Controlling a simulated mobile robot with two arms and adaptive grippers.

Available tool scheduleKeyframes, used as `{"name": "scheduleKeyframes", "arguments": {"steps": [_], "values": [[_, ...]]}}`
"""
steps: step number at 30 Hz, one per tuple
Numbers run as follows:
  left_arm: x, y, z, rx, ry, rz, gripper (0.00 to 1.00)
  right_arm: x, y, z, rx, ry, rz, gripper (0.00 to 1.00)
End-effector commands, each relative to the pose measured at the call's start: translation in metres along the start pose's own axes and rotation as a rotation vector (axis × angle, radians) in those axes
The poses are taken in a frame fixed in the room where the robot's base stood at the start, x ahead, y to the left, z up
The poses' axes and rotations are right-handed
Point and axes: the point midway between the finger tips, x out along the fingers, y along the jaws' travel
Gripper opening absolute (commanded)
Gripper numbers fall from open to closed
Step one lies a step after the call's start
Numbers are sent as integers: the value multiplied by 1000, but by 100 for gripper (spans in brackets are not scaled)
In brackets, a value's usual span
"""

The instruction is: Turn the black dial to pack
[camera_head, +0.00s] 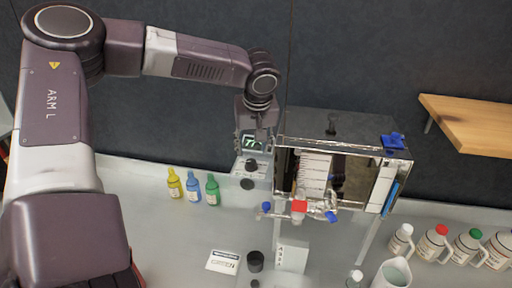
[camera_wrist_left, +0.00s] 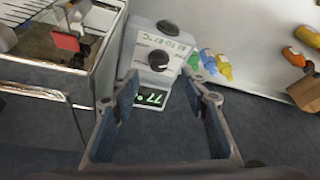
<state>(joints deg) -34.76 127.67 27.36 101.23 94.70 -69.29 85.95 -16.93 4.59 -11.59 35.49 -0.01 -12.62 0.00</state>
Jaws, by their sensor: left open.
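A pale control box (camera_head: 262,175) stands against the back wall, left of the evaporator. It has a lit display (camera_wrist_left: 150,97) with green digits that look like 77. A black dial (camera_wrist_left: 158,60) sits beside the display, and a second black knob (camera_wrist_left: 168,27) sits farther out on the box. My left gripper (camera_wrist_left: 170,88) is open and empty. In the head view it (camera_head: 254,135) hangs over the display end of the box. In the wrist view, the dial appears beyond the fingertips, between them, apparently untouched. My right gripper is not in view.
The metal evaporator (camera_head: 340,165) stands close to the right of my left gripper. Small yellow (camera_head: 174,184), blue (camera_head: 193,187) and green (camera_head: 212,190) bottles stand left of the box. Several larger bottles and a white jug (camera_head: 392,275) stand at right. A wooden shelf (camera_head: 470,120) juts out.

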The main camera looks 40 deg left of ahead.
Motion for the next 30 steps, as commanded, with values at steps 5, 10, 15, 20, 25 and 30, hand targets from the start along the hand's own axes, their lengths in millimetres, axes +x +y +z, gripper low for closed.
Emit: {"name": "scheduleKeyframes", "arguments": {"steps": [5, 10, 15, 20, 25, 30], "values": [[6, -1, 0, 0, -1, -2, 41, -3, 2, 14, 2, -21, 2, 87], [29, -1, 0, 0, -3, -4, 41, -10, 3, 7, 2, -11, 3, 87], [56, -1, 0, 1, -3, -4, 41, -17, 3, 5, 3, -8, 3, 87], [72, -1, 0, 0, -1, -3, 41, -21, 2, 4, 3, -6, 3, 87], [78, 0, 0, -1, 0, 0, 41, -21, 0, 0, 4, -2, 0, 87], [78, 0, 0, -1, 0, 0, 41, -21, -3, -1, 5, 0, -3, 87]]}}
